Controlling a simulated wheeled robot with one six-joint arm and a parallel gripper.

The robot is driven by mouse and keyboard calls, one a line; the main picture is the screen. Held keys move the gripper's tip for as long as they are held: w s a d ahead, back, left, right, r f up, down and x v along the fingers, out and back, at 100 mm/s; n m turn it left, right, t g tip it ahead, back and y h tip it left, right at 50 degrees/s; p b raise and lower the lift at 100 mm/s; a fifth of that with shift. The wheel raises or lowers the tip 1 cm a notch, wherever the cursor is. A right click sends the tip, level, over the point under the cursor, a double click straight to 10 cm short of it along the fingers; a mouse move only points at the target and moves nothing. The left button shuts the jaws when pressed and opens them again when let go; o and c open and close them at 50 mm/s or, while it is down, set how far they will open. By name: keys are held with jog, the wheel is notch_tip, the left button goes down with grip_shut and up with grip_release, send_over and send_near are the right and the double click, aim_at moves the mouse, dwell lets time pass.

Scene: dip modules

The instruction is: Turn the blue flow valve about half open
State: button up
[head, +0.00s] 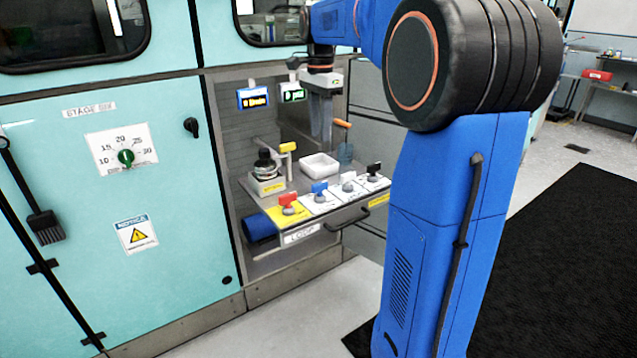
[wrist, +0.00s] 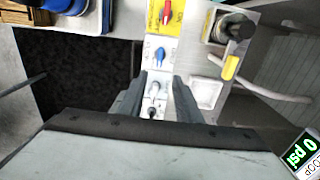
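The blue flow valve (head: 319,188) has a blue handle on a white plate, second from the left in a row of valves on the sloped panel. It also shows in the wrist view (wrist: 159,54), its handle lying roughly along the row. My gripper (head: 321,138) points down and hangs above and behind the panel in the head view. In the wrist view my gripper (wrist: 159,80) has its two fingers apart with nothing held between them. The blue valve shows just past the fingertips, and nothing touches it.
A red valve (head: 287,199) on a yellow plate, a grey valve (head: 348,178) and a black valve (head: 374,168) share the row. A white tray (head: 320,166), an orange-handled tool (head: 343,124) and a yellow-handled lever (head: 288,147) stand behind. Two small displays (head: 253,98) hang above.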

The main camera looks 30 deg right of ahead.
aim_at(320, 183)
notch_tip(320, 183, down, 16)
jog(key=shift+f, duration=0.15)
dwell(0.4)
jog(key=shift+c, duration=0.7)
grip_shut()
